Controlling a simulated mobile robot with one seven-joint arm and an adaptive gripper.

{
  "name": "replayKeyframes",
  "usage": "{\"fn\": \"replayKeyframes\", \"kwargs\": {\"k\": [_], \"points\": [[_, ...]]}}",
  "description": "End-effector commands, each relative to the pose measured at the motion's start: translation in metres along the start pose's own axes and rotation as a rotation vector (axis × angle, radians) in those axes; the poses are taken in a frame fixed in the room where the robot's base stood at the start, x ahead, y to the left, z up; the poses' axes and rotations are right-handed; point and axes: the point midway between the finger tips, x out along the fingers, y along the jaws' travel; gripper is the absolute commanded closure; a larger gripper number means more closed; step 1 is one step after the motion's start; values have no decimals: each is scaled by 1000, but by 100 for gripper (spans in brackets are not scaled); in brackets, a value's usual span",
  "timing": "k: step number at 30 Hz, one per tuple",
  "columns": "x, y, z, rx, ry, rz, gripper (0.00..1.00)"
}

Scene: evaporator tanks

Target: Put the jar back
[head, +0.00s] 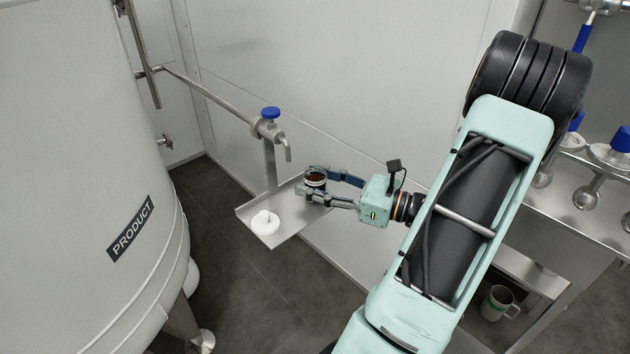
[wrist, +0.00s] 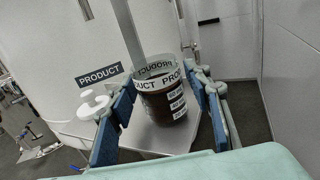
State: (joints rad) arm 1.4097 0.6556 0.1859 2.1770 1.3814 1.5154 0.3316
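The jar (head: 315,179) is dark brown with an open top and stands upright on the small metal tray (head: 290,232) beside the tap. In the wrist view the jar (wrist: 166,105) shows "PRODUCT" label bands around its rim and small labels down its side. My gripper (head: 309,184) reaches in from the right with one finger on each side of the jar. In the wrist view a gap shows between the jar and the right finger; the left finger is very close to it. A white lid with a knob (head: 265,223) lies on the tray's near left part.
A tap with a blue handle (head: 270,113) stands over the back of the tray. The large tank (head: 80,200) marked PRODUCT fills the left. A metal counter (head: 575,205) with blue-topped fittings is at the right, with a mug (head: 498,302) below it.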

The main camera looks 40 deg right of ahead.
Motion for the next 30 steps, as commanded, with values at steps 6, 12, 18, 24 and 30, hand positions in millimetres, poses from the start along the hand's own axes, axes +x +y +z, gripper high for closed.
{"fn": "replayKeyframes", "kwargs": {"k": [6,12,18,24,30], "points": [[0,0,0,0,0,0,50],[-6,-1,4,0,1,-3,50],[-44,-1,5,1,1,-6,50],[-87,-1,5,1,1,-3,50],[-113,0,4,0,1,-2,50]]}}
